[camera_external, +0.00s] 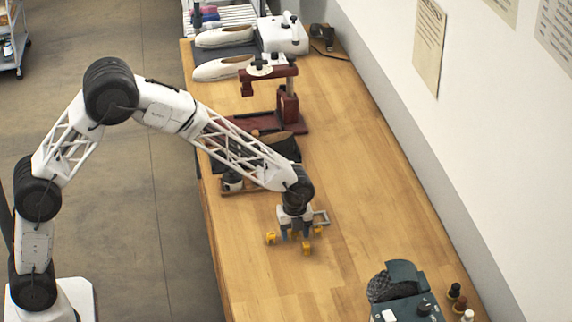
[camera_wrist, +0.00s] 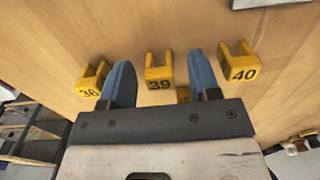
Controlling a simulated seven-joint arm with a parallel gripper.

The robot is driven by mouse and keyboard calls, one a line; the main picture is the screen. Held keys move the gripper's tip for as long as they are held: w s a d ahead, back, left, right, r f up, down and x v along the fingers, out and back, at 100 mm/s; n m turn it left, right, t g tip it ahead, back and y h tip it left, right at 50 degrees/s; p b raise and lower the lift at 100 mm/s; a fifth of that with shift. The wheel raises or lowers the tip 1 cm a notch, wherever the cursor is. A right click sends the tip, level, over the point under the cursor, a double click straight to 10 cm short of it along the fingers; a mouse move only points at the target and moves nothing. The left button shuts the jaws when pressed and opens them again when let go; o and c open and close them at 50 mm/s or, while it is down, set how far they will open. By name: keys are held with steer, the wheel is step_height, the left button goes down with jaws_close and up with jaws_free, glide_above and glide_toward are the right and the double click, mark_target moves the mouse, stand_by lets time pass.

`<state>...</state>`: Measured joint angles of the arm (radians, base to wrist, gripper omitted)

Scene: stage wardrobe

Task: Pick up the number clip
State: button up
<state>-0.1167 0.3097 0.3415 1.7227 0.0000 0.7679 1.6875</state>
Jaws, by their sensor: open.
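Several yellow number clips stand on the wooden table under my gripper. In the wrist view, clip 36 (camera_wrist: 92,79) is outside the left finger, clip 39 (camera_wrist: 159,71) shows between the fingers, and clip 40 (camera_wrist: 238,62) is outside the right finger. In the external view, one clip (camera_external: 270,238) is left of my gripper (camera_external: 294,236) and another (camera_external: 307,249) is in front. My gripper, with blue fingers (camera_wrist: 160,62), is open, pointing down and empty.
The wooden table (camera_external: 350,215) is clear to the right. A dark red press (camera_external: 288,105) and white shoes (camera_external: 222,68) stand farther back.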

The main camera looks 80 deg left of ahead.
steer(key=c, duration=1)
steer(key=shift+r, duration=0.8)
step_height(320, 180, up, 2)
steer(key=s, duration=0.5)
steer(key=s+d+r, duration=0.1)
steer(key=s, duration=1)
steer(key=shift+d+r, duration=0.2)
steer(key=shift+d, duration=0.2)
steer(key=shift+w+a, duration=0.1)
steer(key=shift+w, duration=0.05)
